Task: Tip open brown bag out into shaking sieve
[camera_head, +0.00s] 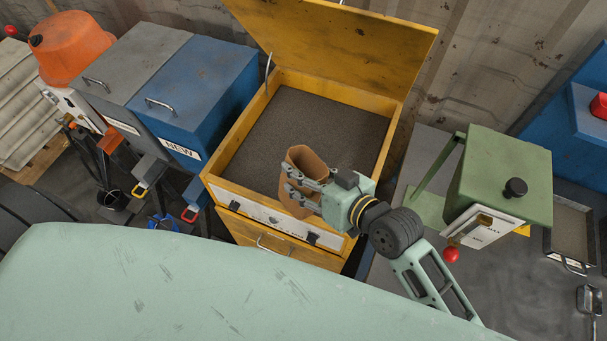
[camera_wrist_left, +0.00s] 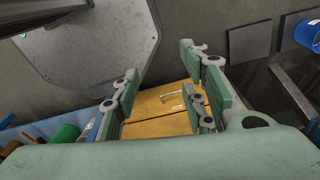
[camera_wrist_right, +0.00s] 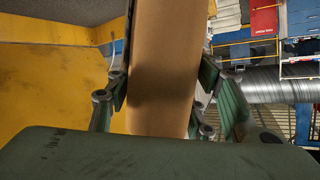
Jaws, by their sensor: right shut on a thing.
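The open brown bag (camera_head: 309,160) is upright, its open mouth facing up, above the front edge of the yellow sieve box. My right gripper (camera_head: 300,190) is shut on it from the right. In the right wrist view the bag (camera_wrist_right: 165,70) fills the space between the fingers (camera_wrist_right: 160,105). The shaking sieve (camera_head: 320,121) has its yellow lid (camera_head: 345,40) raised and a dark grey mesh or layer inside. My left gripper (camera_wrist_left: 165,95) is open and empty in the left wrist view, with a yellow drawer front (camera_wrist_left: 160,103) beyond it. It does not show in the head view.
A blue bin (camera_head: 205,90) and a grey bin (camera_head: 135,70) stand left of the sieve, with an orange drum (camera_head: 70,48) beyond. A green machine (camera_head: 500,175) with a red knob and a metal tray (camera_head: 572,232) are at the right.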

